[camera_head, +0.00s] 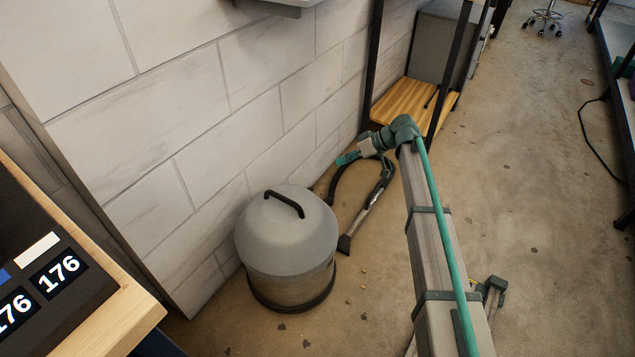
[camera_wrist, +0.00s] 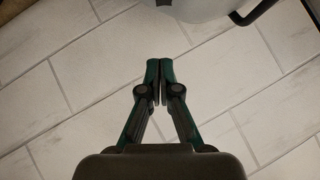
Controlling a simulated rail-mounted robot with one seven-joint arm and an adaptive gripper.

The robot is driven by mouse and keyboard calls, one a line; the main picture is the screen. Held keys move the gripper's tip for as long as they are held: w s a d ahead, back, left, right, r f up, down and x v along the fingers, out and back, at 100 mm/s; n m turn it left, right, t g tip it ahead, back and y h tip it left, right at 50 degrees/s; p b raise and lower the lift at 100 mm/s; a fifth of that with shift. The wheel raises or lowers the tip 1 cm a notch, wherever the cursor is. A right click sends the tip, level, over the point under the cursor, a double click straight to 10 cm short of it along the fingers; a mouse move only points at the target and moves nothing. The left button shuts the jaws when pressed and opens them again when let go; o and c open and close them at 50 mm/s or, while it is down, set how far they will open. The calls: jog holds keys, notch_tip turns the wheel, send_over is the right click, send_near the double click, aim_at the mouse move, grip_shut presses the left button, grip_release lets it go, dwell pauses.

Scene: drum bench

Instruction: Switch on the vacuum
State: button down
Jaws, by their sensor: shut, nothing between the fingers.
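The vacuum (camera_head: 285,245) is a grey drum with a domed lid and a black handle, standing on the floor beside the tiled wall. Its hose and floor nozzle (camera_head: 346,240) lie to its right. My gripper (camera_head: 346,158) is beyond the vacuum and to its right in the head view, close to the wall. In the wrist view my gripper (camera_wrist: 159,62) is shut and empty in front of the tiles. The vacuum's lid (camera_wrist: 200,8) and black handle show at that view's top edge, apart from the fingertips. I cannot make out a switch.
The tiled wall (camera_head: 180,130) runs close behind the vacuum. A rack with a wooden shelf (camera_head: 400,105) stands beyond my gripper. A bench corner (camera_head: 115,325) juts in at lower left. Small debris dots the floor. The floor to the right is mostly open, with a cable (camera_head: 600,150) farther off.

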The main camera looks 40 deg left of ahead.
jog(key=shift+f, duration=0.1)
dwell(0.3)
jog(key=b, duration=0.3)
send_over(310, 189)
jog(key=w+d, duration=0.1)
jog(key=w, duration=0.3)
notch_tip(310, 189, down, 7)
jog(key=shift+s+d+f+b, duration=0.15)
jog(key=shift+s+f+b, duration=0.4)
jog(key=shift+f, duration=0.3)
jog(key=shift+s+f, duration=0.35)
jog(key=shift+f, duration=0.25)
